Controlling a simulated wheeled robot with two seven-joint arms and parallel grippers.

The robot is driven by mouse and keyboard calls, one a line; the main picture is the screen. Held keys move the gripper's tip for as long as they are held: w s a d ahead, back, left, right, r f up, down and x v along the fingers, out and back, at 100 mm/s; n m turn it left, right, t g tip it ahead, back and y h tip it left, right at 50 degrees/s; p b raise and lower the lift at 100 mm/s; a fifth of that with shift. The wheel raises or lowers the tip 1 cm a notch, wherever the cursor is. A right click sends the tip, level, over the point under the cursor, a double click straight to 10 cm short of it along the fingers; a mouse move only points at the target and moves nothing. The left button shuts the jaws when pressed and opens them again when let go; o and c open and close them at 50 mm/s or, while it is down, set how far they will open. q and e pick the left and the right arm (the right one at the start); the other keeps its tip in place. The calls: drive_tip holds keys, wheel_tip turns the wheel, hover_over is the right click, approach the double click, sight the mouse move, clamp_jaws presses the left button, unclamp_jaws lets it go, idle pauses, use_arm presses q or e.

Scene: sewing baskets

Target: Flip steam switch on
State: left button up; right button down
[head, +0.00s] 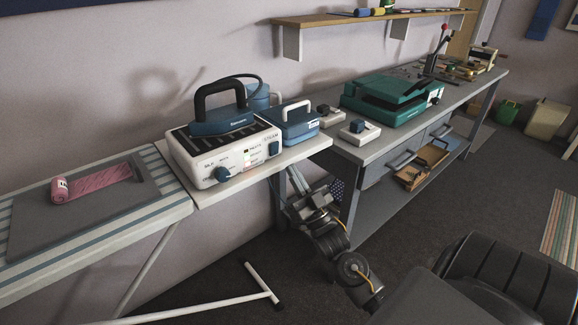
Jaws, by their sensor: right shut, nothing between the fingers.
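The white and blue steam iron station (200,172) stands on the end of the ironing surface, with a blue iron (222,121) with a black handle resting on top. Its front panel has a blue dial (222,174) at the left, a column of small labels in the middle, and a small blue steam switch (273,149) at the right under the STEAM lettering. I cannot tell which way the switch is tilted. My right gripper (299,191) is shut and empty, below and right of the station, apart from the switch. My left gripper is out of view.
The ironing board (100,236) with a pink fabric roll (95,183) is at the left. A blue case (296,126) sits right of the station. The grey workbench (385,148) holds a green press (392,100) and small switch boxes. Open floor lies in front.

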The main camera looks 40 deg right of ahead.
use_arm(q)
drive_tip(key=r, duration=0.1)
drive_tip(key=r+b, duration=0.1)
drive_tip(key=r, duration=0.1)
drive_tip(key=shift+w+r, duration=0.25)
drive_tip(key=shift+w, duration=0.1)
use_arm(e)
drive_tip(key=w+f+v, duration=0.1)
drive_tip(key=v, duration=0.8)
drive_tip(key=shift+w+f, duration=0.25)
